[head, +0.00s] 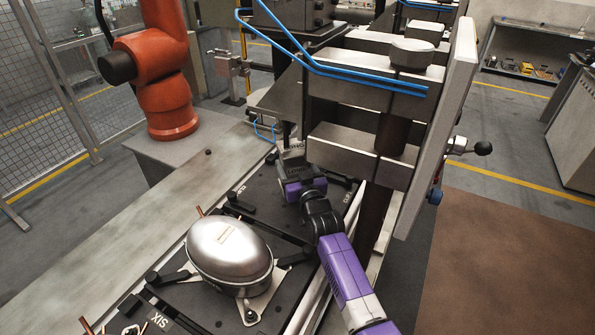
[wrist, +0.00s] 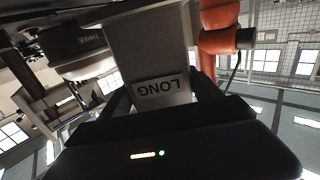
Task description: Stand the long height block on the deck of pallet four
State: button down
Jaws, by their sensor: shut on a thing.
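In the head view my gripper (head: 291,152) reaches over the far part of a black pallet deck (head: 262,205), beneath the press. I cannot tell there whether the block touches the deck. The markings on that deck are too small to read surely.
A heavy press frame (head: 360,150) with blue hoses stands close right of my gripper. An orange robot arm (head: 165,85) stands left.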

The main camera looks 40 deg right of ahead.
aim_at(293, 173)
jog(key=shift+w+d+r, duration=0.25)
jog(key=shift+w+d, duration=0.05)
jog(key=shift+w, duration=0.2)
jog(key=shift+w+d+r, duration=0.2)
jog(key=shift+w+d, duration=0.05)
jog(key=shift+w, duration=0.25)
jog(key=shift+a+f, duration=0.1)
jog(key=shift+f, duration=1.7)
jog(key=shift+f+b, duration=0.45)
jog(key=shift+f, duration=0.2)
jog(key=shift+c, duration=0.7)
grip_release()
jog(key=shift+s+f, duration=0.15)
jog(key=shift+f, duration=0.2)
